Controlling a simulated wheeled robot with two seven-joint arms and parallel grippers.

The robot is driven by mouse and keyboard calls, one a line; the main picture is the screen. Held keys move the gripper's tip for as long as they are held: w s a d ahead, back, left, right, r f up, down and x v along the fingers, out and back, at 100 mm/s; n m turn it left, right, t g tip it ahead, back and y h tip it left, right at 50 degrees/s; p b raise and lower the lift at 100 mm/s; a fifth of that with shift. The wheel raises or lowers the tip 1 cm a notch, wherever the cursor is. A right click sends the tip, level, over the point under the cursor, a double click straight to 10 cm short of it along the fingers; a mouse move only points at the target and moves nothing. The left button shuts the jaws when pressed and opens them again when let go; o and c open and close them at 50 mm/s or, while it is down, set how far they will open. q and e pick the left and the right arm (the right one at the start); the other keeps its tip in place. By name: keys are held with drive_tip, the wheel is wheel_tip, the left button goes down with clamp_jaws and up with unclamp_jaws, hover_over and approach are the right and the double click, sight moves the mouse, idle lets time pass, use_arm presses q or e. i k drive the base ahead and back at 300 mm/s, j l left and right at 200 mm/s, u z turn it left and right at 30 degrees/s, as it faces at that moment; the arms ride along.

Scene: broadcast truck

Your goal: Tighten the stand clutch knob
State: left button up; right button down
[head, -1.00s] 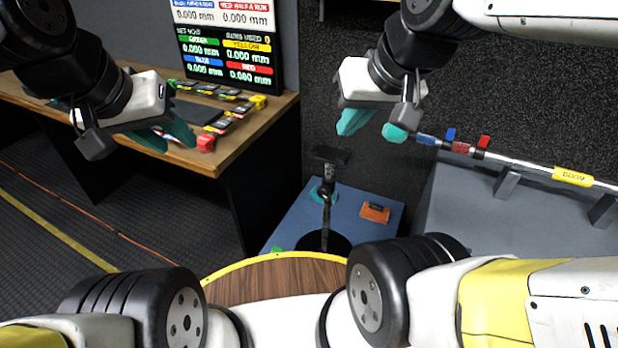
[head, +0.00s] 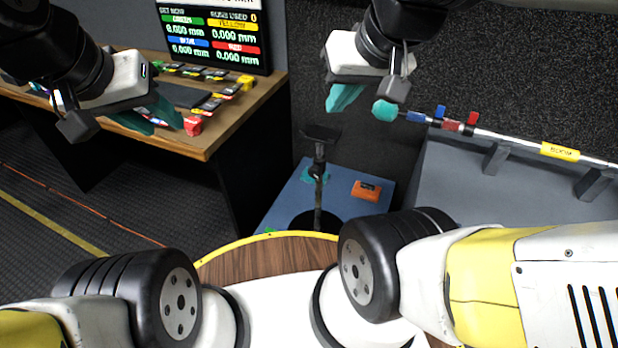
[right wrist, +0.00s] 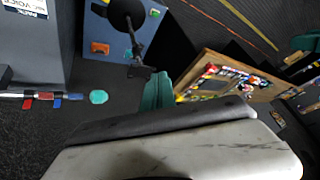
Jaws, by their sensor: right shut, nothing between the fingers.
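A dark stand (head: 319,195) rises from a round black base on a blue mat (head: 283,212), with a flat dark head on top. A small dark lump (head: 316,171) partway up its post may be the clutch knob; its tightness cannot be told. The stand also shows in the right wrist view (right wrist: 136,50). My right gripper (head: 341,98) is shut and empty, up and right of the stand's head in the head view, apart from it. Its teal fingers show in the right wrist view (right wrist: 157,93). My left gripper (head: 160,120) appears open and empty near the desk, away from the stand.
A boom pole (head: 510,138) with a teal end, blue and red clips and a yellow label lies on supports over a grey case (head: 470,195). An orange box (head: 367,190) lies on the mat. A desk (head: 205,140) with a scoreboard screen (head: 215,40) stands left.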

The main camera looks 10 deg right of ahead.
sight(314, 171)
drive_tip(key=k+j, duration=0.15)
drive_tip(key=j, duration=0.2)
drive_tip(key=k+j, duration=0.15)
drive_tip(key=j, duration=0.2)
drive_tip(key=k+j, duration=0.15)
drive_tip(key=j, duration=0.2)
drive_tip(key=k+j, duration=0.1)
drive_tip(key=j, duration=0.25)
drive_tip(key=k+j+z, duration=0.1)
drive_tip(key=j, duration=0.25)
drive_tip(key=k, duration=0.05)
